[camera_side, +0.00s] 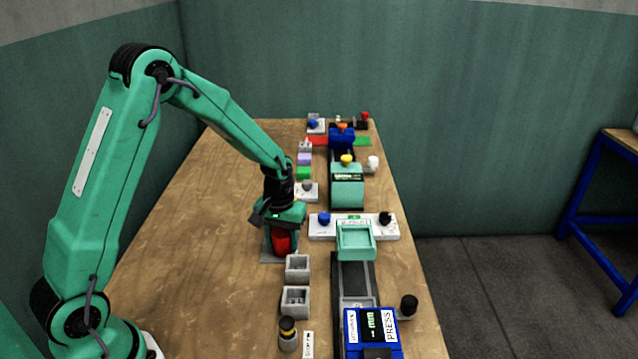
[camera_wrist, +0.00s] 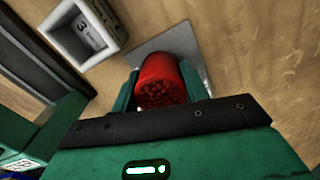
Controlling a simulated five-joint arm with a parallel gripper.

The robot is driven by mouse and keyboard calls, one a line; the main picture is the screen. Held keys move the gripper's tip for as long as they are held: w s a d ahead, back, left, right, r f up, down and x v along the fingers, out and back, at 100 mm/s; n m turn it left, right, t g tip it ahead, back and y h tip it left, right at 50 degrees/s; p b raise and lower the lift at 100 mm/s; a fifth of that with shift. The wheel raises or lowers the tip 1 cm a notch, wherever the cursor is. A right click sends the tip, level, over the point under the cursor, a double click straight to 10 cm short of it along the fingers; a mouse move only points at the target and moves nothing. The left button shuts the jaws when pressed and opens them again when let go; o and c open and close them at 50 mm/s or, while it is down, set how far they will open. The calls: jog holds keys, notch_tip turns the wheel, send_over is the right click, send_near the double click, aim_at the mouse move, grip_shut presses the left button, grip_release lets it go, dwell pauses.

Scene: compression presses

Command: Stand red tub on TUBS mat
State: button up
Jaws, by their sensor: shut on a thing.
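The red tub (camera_side: 281,242) is between the fingers of my gripper (camera_side: 281,231), low over a grey mat (camera_side: 266,257) on the wooden table. In the wrist view the red tub (camera_wrist: 162,82) sits between the two green fingers of my gripper (camera_wrist: 158,92), which is shut on it. Its open end faces the camera and shows dark red contents. The grey mat (camera_wrist: 192,40) shows behind the tub there. I see no lettering on the mat. Whether the tub's base touches the mat is hidden.
Two grey square bins (camera_side: 297,267) stand just in front of the mat; one bin (camera_wrist: 84,32) shows a "3" in the wrist view. A blue press (camera_side: 372,332) and teal machines stand to the right. A black-and-yellow knobbed post (camera_side: 288,334) is nearer. The table's left side is clear.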

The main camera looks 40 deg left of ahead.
aim_at(282, 233)
jog(key=shift+f, duration=0.15)
jog(key=o, duration=1)
jog(key=shift+r, duration=0.2)
notch_tip(282, 233, up, 12)
jog(key=shift+f, duration=0.1)
dwell(0.6)
